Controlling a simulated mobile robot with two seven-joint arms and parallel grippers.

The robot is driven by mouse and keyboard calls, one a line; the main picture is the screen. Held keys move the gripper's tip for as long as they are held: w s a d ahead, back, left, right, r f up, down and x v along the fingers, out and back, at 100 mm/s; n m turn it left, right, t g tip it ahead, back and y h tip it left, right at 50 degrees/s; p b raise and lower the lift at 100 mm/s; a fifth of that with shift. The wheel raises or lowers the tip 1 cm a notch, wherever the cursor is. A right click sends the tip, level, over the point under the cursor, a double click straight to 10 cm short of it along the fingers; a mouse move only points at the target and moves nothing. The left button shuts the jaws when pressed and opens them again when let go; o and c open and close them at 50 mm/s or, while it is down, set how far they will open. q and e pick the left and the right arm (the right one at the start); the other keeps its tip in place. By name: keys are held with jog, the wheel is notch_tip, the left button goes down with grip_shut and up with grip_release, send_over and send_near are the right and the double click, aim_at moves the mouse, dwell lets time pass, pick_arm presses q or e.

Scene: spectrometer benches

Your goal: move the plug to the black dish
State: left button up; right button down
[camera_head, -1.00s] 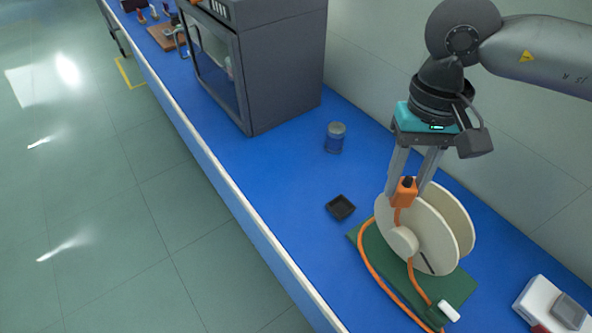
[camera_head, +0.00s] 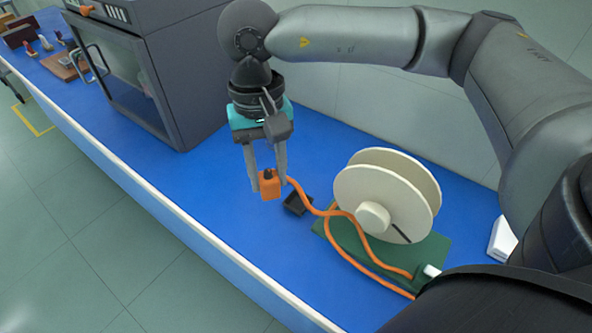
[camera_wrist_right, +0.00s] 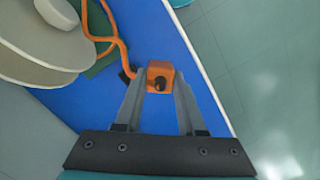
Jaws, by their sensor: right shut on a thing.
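The orange plug (camera_head: 270,187) with a dark knob is held between the fingertips of my right gripper (camera_head: 268,180), above the blue bench. The right wrist view also shows the plug (camera_wrist_right: 160,77) between the two fingers. An orange cable (camera_head: 310,205) trails from the plug toward the reel. The small black dish (camera_head: 297,205) lies on the bench just right of the plug in the head view, partly hidden by the cable. My left gripper does not show.
A cream cable reel (camera_head: 385,195) stands on a green mat (camera_head: 433,250) right of the dish. A white connector (camera_head: 430,271) lies at the mat's edge. A large grey cabinet (camera_head: 165,75) stands on the bench (camera_head: 210,170) to the left.

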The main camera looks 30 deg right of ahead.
jog(key=m, duration=0.1)
jog(key=f+m, duration=0.1)
jog(key=m, duration=0.1)
jog(key=f+m, duration=0.1)
jog(key=shift+w+d+f+m, duration=0.25)
jog(key=shift+w+m, duration=0.05)
jog(key=shift+w, duration=0.1)
jog(key=shift+w+d+f+m+t+h+b, duration=0.4)
jog(key=shift+d+f+m, duration=1.35)
jog(key=shift+m, duration=3.7)
jog(key=shift+w+d+f+m+t+y+p, duration=0.1)
jog(key=shift+w+d+f+m+t, duration=0.6)
jog(key=shift+f+m, duration=3.25)
jog(key=shift+w+d+f+m+t+h+b, duration=0.25)
jog(key=shift+w+d+f+m, duration=0.95)
jog(key=shift+m, duration=5.7)
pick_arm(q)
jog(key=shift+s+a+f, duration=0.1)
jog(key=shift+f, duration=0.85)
pick_arm(e)
jog(key=shift+s+d+r, duration=0.35)
jog(key=shift+s+r, duration=0.15)
jog(key=shift+s, duration=0.05)
jog(key=shift+s+f, duration=0.15)
jog(key=shift+f, duration=0.05)
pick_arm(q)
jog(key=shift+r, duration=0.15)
pick_arm(e)
jog(key=shift+r, duration=0.25)
